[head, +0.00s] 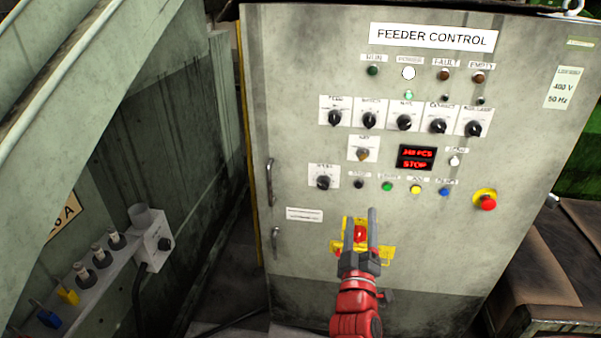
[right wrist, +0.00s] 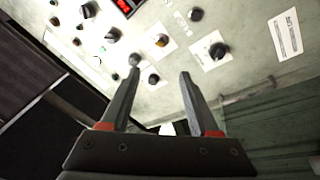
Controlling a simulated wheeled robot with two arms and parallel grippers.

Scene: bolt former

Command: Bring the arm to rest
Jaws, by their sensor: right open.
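My right gripper (head: 360,232) is at the lower middle of the head view, in front of the feeder control cabinet (head: 300,240). Its two fingers are apart and nothing is between them. In front of it, a yellow plate with a red part (head: 387,254) is partly hidden by the gripper. In the right wrist view the open fingers (right wrist: 158,88) point toward the panel with its knobs. Whether the fingertips touch the panel cannot be told. My left gripper is in neither view.
The panel carries several black knobs (head: 404,122), a red display (head: 417,158) reading STOP and a red emergency button (head: 488,203). A grey machine with a valve strip (head: 100,258) stands at left. A brown padded surface (head: 560,250) lies at right.

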